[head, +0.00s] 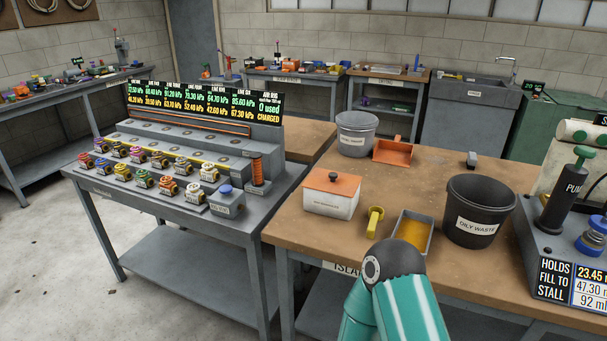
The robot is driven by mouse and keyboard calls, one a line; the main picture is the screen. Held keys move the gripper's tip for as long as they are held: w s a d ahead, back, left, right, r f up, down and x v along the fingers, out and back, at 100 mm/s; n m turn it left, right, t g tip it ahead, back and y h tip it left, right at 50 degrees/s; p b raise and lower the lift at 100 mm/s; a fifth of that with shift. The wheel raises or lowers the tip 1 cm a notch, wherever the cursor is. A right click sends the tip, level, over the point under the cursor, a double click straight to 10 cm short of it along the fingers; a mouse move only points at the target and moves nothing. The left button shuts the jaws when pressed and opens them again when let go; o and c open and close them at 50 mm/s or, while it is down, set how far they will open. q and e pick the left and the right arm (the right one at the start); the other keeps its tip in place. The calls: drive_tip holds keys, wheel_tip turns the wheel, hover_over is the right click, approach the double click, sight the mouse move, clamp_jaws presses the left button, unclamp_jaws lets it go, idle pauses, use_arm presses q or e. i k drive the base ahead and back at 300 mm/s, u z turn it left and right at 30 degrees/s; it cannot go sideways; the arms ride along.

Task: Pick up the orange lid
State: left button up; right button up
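The orange lid (333,184) with a dark knob lies on top of a white labelled box (331,206) at the left front of the wooden bench. It appears to cover the box's whole top, and nothing touches it from above. A teal arm of mine with a dark round joint rises at the bottom middle, in front of the bench edge. I cannot tell which arm it is. Neither of my grippers shows in the head view.
A yellow scoop (375,221), a grey tray of orange material (413,232) and a black oily waste bin (478,211) stand right of the box. A grey bucket (357,134) and an orange dustpan (393,150) are behind. Bare wood lies between them.

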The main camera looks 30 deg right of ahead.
sight(331, 182)
drive_tip(key=z, duration=0.1)
drive_tip(key=i, duration=0.8)
drive_tip(key=z, duration=0.6)
